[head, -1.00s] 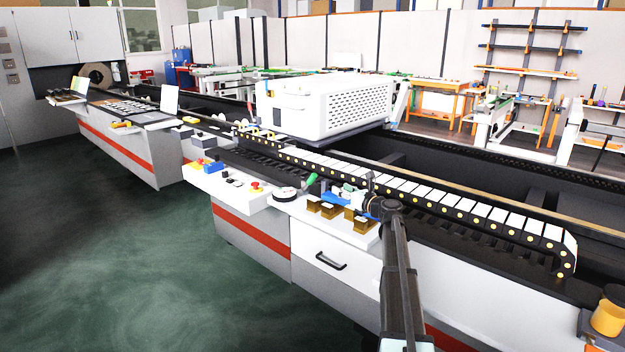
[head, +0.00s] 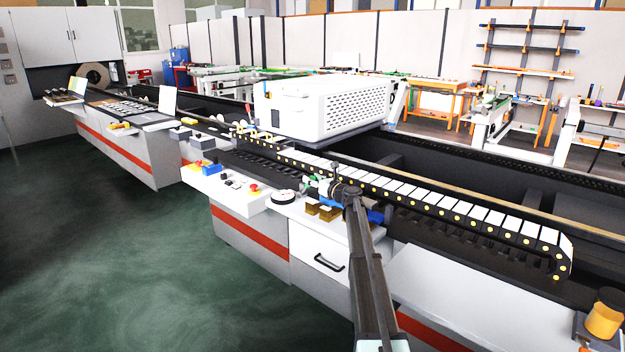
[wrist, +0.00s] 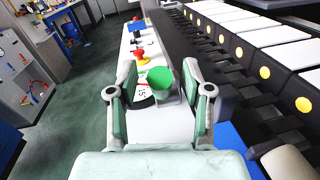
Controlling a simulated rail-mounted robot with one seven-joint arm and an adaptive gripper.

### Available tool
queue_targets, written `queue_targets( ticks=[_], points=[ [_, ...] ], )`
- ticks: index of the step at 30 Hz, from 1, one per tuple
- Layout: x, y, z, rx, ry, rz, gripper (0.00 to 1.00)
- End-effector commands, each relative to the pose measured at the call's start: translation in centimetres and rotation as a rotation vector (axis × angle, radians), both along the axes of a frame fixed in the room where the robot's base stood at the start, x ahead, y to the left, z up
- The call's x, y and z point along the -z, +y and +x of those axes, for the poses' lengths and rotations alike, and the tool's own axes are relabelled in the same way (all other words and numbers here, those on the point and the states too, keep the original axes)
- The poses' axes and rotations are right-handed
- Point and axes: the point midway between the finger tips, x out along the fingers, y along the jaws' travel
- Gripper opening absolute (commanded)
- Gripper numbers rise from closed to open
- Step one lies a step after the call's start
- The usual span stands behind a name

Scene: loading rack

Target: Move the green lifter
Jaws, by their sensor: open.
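The green lifter (wrist: 160,78) shows in the wrist view with a round, bright green top. It appears between the two fingers of my gripper (wrist: 159,84), with a gap on each side. I cannot tell how deep the lifter sits between the fingers. In the head view my gripper (head: 318,188) is over the white work shelf and mostly hides the lifter.
A round dial (head: 284,196) lies on the shelf beside my gripper, left of it. A red button (head: 254,189) and a blue block (head: 210,170) are farther left. Brown blocks (head: 325,212) stand close below my gripper. The cable chain (head: 440,203) runs along the right.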

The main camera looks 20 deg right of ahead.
Motion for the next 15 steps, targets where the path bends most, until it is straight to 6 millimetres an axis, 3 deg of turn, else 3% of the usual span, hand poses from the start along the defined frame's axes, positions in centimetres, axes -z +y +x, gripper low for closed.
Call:
queue_targets(
  ticks=[10, 11, 15],
  points=[
    [0.02, 0.15, 0.39, 0.0, 0.0, 0.0, 0.5],
    [0.02, 0.14, 0.39, 0.0, 0.0, 0.0, 0.46],
    [0.01, 0.13, 0.38, 0.0, 0.0, 0.0, 0.0]
  ],
)
